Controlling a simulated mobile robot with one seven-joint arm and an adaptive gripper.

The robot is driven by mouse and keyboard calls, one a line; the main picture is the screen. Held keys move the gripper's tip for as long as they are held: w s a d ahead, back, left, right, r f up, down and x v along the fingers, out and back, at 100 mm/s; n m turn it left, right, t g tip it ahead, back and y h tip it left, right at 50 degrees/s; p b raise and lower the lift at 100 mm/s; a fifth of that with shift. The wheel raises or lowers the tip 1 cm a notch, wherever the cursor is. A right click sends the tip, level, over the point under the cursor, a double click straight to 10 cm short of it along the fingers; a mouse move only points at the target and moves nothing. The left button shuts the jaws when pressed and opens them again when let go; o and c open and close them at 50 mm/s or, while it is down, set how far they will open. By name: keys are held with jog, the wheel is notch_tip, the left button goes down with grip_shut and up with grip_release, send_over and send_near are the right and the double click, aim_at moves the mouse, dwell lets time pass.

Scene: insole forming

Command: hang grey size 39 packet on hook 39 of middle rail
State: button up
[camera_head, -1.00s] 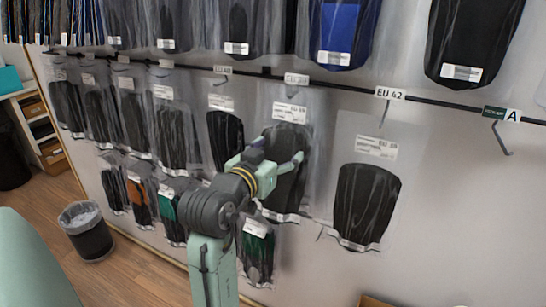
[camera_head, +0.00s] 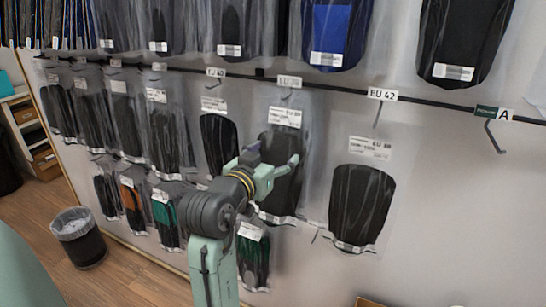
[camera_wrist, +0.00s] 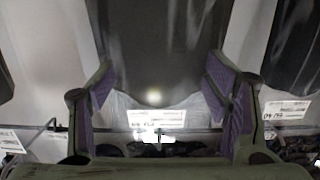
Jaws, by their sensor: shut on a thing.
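My gripper (camera_head: 273,158) is at the wall, with its fingers on either side of a clear packet with a dark grey insole (camera_head: 288,190). The packet hangs upright, with a white label (camera_head: 285,117) near its top, too blurred to read surely. It is below a rail sign (camera_head: 290,81) whose number I cannot read. I cannot tell whether its top is on a hook. In the wrist view the purple-padded fingers (camera_wrist: 162,88) flank the dark insole (camera_wrist: 165,45), with a white label (camera_wrist: 157,118) between them. The middle rail (camera_head: 340,88) crosses the wall.
Several packets hang to the left, close by. Another dark packet (camera_head: 361,205) hangs to the right. The EU 42 sign (camera_head: 382,94) has a hook below it. A bare hook (camera_head: 495,135) is under sign A. A lower row includes a green packet (camera_head: 253,250). A bin (camera_head: 78,240) stands on the floor.

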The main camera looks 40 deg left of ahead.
jog(key=o, duration=1.7)
jog(key=shift+c, duration=0.2)
jog(key=v, duration=1.2)
